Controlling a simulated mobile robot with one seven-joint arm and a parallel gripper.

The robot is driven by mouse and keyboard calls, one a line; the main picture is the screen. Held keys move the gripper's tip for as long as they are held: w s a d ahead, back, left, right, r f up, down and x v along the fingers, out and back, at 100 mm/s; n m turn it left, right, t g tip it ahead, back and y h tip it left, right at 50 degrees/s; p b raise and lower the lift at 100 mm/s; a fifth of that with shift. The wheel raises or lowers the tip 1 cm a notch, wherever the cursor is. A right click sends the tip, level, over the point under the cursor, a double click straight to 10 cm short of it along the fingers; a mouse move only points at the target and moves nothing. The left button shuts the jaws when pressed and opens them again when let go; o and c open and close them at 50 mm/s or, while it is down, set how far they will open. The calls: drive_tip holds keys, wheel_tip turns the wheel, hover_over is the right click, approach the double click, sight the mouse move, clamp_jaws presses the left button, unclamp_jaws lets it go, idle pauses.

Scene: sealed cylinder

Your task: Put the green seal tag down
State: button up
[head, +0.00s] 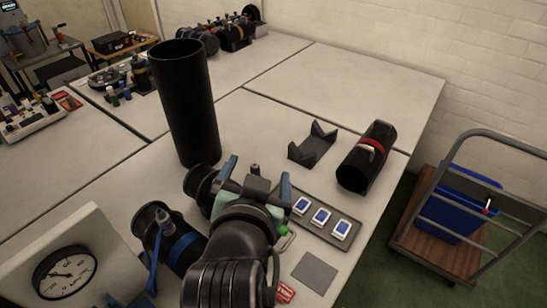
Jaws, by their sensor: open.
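The green seal tag (281,229) shows as a small bright green piece with a pale loop at its right, close against the right side of my arm. It is partly hidden by the arm, and I cannot tell whether it touches the table. My gripper (257,175) is over the table, with its blue fingers spread apart. Nothing is clearly held between them, though the wrist hides part of the space below. A red seal tag (285,291) lies on the table near the front.
A tray (346,237) with blue-and-white pieces lies right of my arm, near a grey square mat (315,272). A blue-banded cylinder (177,248) and dial gauge (66,271) are left.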

wheel_tip(320, 180, up, 19)
drive_tip(key=n+t, duration=0.2)
drive_tip(key=t, duration=0.4)
drive_tip(key=s+d+r+n+t, duration=0.1)
drive_tip(key=s+r+t, duration=0.2)
drive_tip(key=r, duration=0.6)
drive_tip(key=s+d+r+n+t, duration=0.1)
drive_tip(key=s+r+t, duration=0.3)
drive_tip(key=r, duration=0.5)
drive_tip(key=s, duration=0.2)
drive_tip(key=shift+s+d+r+t+y, duration=0.3)
drive_tip(key=shift+s+d+r+y, duration=0.05)
drive_tip(key=shift+s+r+y, duration=0.05)
